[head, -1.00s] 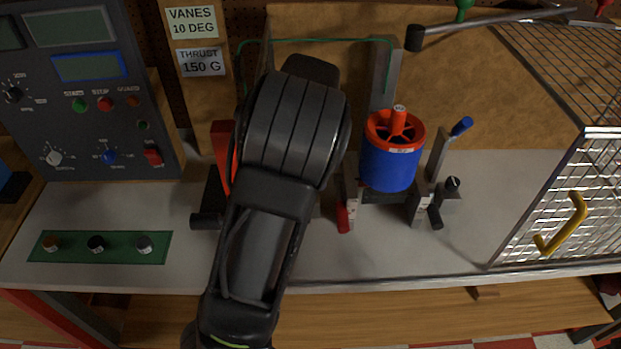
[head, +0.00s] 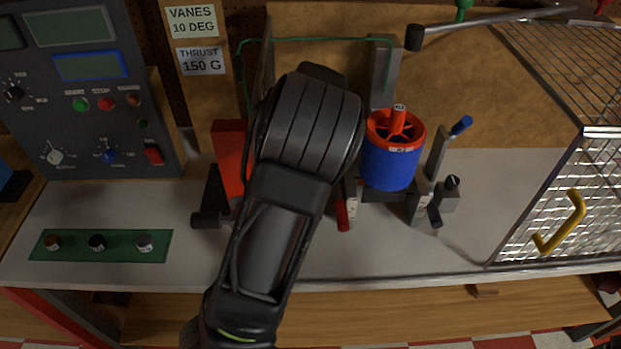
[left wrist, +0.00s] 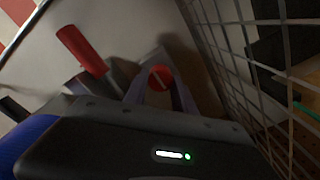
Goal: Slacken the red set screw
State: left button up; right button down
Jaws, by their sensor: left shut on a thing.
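The red set screw (left wrist: 160,78) shows in the left wrist view as a small round red head with a slot line across it. My left gripper (left wrist: 158,88) has a finger on each side of the head and is shut on it. In the head view the screw and my left gripper's fingers are hidden behind my left arm. The blue duct with an orange-red rim and hub (head: 388,165) stands upright in its mount, just right of my arm. Part of its blue wall shows at the lower left of the left wrist view (left wrist: 25,140). My right gripper is not in view.
A red-handled lever (head: 343,215) and a blue-tipped lever (head: 461,126) flank the duct. A wire mesh (left wrist: 245,70) stands close right of my left gripper. A wire cage with a yellow handle (head: 562,225) is at right. A control panel (head: 80,120) and green strip (head: 70,246) are at left.

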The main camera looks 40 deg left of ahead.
pick_arm(q)
grip_shut()
jog(key=shift+n, duration=0.5)
jog(key=n, duration=0.7)
jog(key=shift+a+n, duration=0.1)
jog(key=shift+n, duration=0.3)
jog(key=n, duration=0.4)
jog(key=shift+n, duration=0.3)
jog(key=shift+s+n, duration=0.1)
jog(key=shift+n, duration=2.2)
